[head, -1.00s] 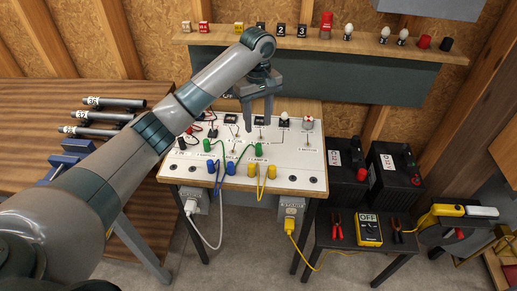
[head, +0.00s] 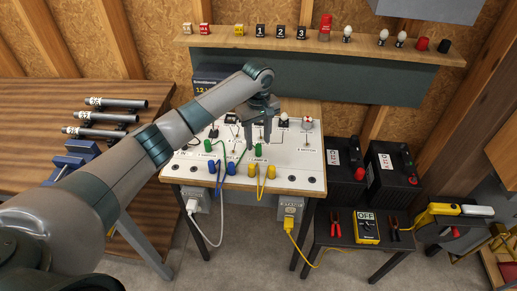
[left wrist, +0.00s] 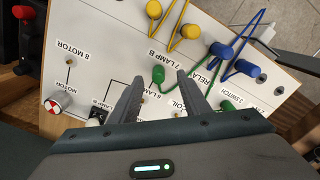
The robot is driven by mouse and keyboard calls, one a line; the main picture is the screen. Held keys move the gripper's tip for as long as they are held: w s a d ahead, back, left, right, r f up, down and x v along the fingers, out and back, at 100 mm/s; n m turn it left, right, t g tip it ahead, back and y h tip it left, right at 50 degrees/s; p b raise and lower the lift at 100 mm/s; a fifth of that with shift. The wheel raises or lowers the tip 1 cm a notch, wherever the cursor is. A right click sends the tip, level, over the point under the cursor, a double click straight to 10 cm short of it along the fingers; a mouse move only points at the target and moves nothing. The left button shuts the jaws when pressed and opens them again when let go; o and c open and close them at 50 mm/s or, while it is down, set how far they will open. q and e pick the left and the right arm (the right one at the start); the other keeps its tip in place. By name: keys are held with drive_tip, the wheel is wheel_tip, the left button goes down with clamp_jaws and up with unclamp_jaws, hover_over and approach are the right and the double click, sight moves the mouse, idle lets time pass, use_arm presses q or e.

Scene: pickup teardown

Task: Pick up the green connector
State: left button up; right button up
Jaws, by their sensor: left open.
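A green connector (head: 259,148) stands on the white panel (head: 300,168). It also shows in the left wrist view (left wrist: 158,74), between the fingertips of my open left gripper (left wrist: 158,77). In the head view my left gripper (head: 259,143) is low over the panel at this connector. I cannot tell whether the fingers touch it. A second green connector (left wrist: 228,105) sits further right in the wrist view, outside the fingers, joined by a green wire. My right gripper is not in view.
Blue plugs (left wrist: 220,50) and yellow plugs (left wrist: 190,31) with looped wires stand close by on the panel. A red-and-white knob (left wrist: 53,106) is at the panel's other side. A shelf (head: 340,45) with small items runs behind.

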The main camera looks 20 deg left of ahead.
sight(259, 145)
use_arm(q)
drive_tip(key=shift+f+p, duration=0.3)
drive_tip(key=shift+f, duration=0.05)
drive_tip(key=f, duration=0.2)
drive_tip(key=f+p, duration=0.1)
drive_tip(key=shift+w, duration=0.25)
drive_tip(key=shift+f, duration=0.45)
drive_tip(key=c, duration=1.1)
